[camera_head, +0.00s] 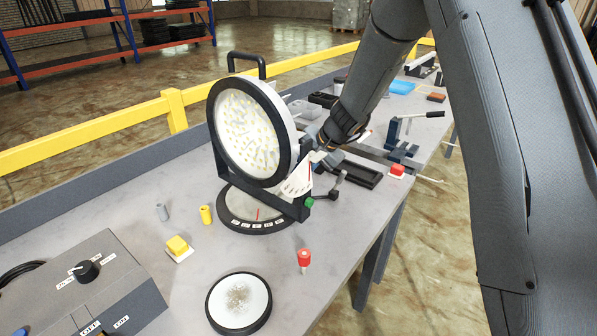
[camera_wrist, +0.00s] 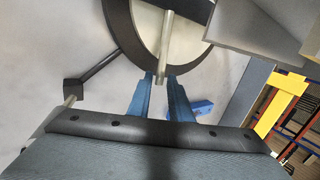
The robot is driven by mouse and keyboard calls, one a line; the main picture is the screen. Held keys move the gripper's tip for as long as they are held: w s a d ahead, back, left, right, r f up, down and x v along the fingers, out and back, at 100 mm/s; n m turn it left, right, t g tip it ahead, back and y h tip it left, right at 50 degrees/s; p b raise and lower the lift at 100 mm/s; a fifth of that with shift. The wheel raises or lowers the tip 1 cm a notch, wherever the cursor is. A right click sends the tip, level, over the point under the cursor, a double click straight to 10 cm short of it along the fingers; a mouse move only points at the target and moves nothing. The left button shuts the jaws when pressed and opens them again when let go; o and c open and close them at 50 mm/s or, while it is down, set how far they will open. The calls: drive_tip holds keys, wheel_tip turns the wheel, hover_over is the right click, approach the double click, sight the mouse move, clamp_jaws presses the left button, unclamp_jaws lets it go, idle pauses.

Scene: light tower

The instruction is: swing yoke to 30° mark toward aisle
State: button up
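The round lamp head (camera_head: 246,128), with a pale speckled face and black rim, sits in a black yoke (camera_head: 262,203) with a handle on top. The yoke stands on a round dark base (camera_head: 232,212) with a pale disc, a red line and small white labels along its front edge. A white fan-shaped scale plate (camera_head: 297,181) is at the yoke's right side. My gripper (camera_head: 318,158) is behind that side, partly hidden. In the wrist view its blue fingers (camera_wrist: 161,77) are apart, with a pale rod (camera_wrist: 164,45) between their tips; I cannot tell whether they grip it.
A round black-rimmed disc (camera_head: 239,303) and a control box (camera_head: 85,285) are in front. A black tray (camera_head: 352,172) lies right of the lamp. Yellow rail (camera_head: 130,120) runs behind.

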drive_tip(key=shift+w+a+f, duration=0.15)
drive_tip(key=shift+a+f, duration=0.1)
drive_tip(key=shift+f, duration=0.25)
clamp_jaws()
